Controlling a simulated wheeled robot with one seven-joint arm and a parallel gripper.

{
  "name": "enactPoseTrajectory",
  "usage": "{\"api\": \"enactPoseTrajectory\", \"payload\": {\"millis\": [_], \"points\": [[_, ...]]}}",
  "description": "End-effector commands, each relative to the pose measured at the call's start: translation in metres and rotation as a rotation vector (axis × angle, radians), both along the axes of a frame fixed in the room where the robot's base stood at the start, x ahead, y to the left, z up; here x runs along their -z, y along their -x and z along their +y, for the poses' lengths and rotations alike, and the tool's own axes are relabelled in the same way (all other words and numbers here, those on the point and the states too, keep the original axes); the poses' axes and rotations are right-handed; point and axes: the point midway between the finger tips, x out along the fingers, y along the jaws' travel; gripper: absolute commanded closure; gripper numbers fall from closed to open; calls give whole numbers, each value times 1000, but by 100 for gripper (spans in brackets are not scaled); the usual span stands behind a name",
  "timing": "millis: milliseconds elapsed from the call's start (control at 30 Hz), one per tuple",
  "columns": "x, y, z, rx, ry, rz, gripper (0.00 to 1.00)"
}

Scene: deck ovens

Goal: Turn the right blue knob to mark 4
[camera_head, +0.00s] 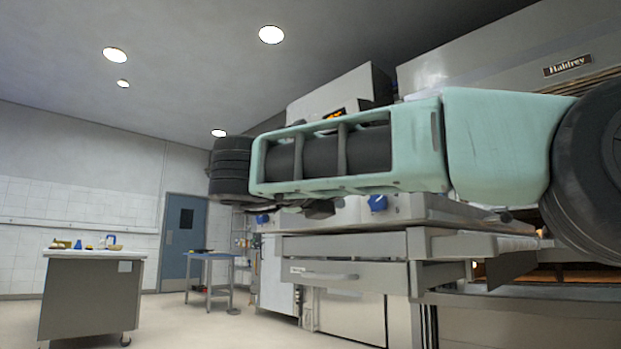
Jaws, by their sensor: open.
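The right blue knob (377,203) sits on the pale front panel of the oven, just under my green arm. Its marks are too small to read. A second blue knob (262,218) shows farther left, partly covered by dark parts of my arm. My gripper (318,209) shows only as a small dark shape below the arm, left of the right knob and apart from it in the picture. It is open, with its fingers mostly hidden, and I see nothing held in it.
My arm covers much of the oven front. A steel ledge (480,243) and a drawer front with a handle (345,275) lie below the knobs. A worktable (90,295) with small items and a blue table (209,262) stand left. The floor between is clear.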

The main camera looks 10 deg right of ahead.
Motion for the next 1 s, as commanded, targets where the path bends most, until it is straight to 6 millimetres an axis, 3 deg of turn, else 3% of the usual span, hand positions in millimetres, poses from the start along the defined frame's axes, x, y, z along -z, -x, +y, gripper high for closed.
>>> {"api": "enactPoseTrajectory", "payload": {"millis": [200, 400, 600, 1000], "points": [[-3, 30, 43, -4, 2, 1, 44], [-2, 50, 70, -2, 0, 0, 44], [0, 59, 81, 0, -1, -1, 44], [0, 59, 81, 1, 0, -1, 44]]}}
